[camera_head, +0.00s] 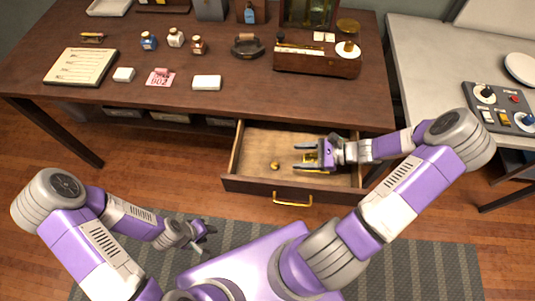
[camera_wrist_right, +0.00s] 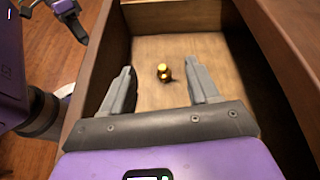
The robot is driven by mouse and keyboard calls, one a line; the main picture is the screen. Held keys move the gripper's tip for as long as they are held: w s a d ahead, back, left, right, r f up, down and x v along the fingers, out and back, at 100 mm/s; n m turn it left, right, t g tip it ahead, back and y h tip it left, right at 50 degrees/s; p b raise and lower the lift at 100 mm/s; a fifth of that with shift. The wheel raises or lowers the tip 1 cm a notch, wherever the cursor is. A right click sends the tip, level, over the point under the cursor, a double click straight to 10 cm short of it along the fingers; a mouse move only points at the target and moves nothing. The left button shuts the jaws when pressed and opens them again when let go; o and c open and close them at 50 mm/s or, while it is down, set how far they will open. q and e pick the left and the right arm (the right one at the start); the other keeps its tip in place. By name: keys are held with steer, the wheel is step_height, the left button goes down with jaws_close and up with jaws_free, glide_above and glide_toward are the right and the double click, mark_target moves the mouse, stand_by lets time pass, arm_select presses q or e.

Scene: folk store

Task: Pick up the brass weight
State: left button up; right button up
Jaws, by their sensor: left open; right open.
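The small brass weight (camera_head: 274,166) stands on the bottom of the open drawer (camera_head: 240,183), left of its middle in the head view. In the right wrist view the brass weight (camera_wrist_right: 163,72) shows ahead of the fingers, between their lines, with bare drawer bottom around it. My right gripper (camera_head: 297,157) is over the drawer, to the right of the weight and apart from it. Its fingers (camera_wrist_right: 160,88) are spread and empty. My left gripper (camera_head: 207,237) is low at the left, over the floor in front of the desk, open and away from the drawer.
The drawer's walls rise around the weight, and its front has a brass handle (camera_head: 292,200). The desk top (camera_head: 130,60) above holds a paper sheet (camera_head: 80,67), bottles, an ashtray (camera_head: 248,46) and a wooden box with scales (camera_head: 316,61). A grey table (camera_head: 430,60) stands at the right.

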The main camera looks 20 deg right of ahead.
steer(key=b, duration=0.6)
glide_toward(277, 164)
steer(key=shift+w+a+f, duration=0.15)
steer(key=shift+a+f, duration=0.15)
steer(key=shift+f, duration=0.2)
steer(key=shift+w+a+f, duration=0.15)
steer(key=shift+a+f, duration=0.15)
steer(key=shift+f, duration=0.2)
steer(key=b+x, duration=0.1)
steer(key=x, duration=0.1)
steer(key=b+x, duration=0.1)
steer(key=x, duration=0.2)
steer(key=b+x, duration=0.1)
steer(key=x, duration=0.1)
steer(key=shift+w+a+r, duration=0.2)
steer(key=shift+w, duration=0.05)
steer(key=shift+r, duration=0.1)
jaws_close()
